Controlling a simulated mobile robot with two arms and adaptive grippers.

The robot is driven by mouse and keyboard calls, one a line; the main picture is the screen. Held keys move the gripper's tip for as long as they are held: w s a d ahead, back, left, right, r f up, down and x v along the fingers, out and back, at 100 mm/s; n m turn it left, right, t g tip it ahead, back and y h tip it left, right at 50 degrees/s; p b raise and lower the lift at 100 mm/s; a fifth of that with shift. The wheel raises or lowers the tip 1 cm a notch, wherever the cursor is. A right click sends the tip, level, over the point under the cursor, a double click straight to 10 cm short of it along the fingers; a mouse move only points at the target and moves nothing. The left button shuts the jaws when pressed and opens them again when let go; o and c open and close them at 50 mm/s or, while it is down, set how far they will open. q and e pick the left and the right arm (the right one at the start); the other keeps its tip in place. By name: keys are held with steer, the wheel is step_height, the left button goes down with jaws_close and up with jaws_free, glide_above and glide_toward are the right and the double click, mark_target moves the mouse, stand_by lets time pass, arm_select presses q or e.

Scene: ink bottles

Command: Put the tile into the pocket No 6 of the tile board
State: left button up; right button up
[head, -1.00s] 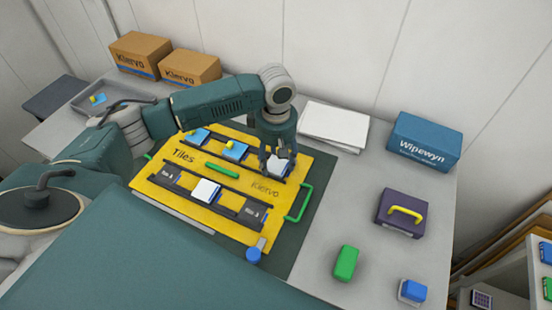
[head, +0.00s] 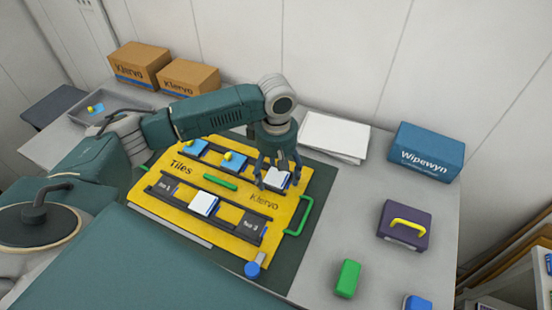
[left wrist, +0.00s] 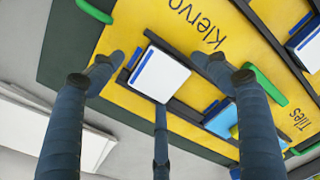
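A white tile with a blue stripe (left wrist: 158,75) lies at the right end pocket of the back row on the yellow tile board (head: 228,215). It also shows below my left gripper in the head view (head: 276,179). I cannot read that pocket's number, nor tell whether the tile sits fully flat. My left gripper (left wrist: 160,78) is open around the tile, with two fingers spread apart on either side and a third close to its edge. The left gripper also shows in the head view (head: 278,172). My right gripper is not in view.
Blue tiles with yellow knobs (head: 232,162) fill other back-row pockets. Another white tile (head: 204,204) lies in the front row's middle pocket. A green handle (head: 305,215) edges the board. A purple case (head: 404,224), green block (head: 347,278) and blue box (head: 425,150) stand right.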

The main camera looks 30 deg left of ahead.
mark_target(276, 176)
arm_select(q)
step_height(276, 176, up, 12)
steer(key=shift+w+r+b, duration=0.15)
steer(key=shift+w+b, duration=0.05)
steer(key=shift+b, duration=0.25)
steer(key=shift+a, duration=0.1)
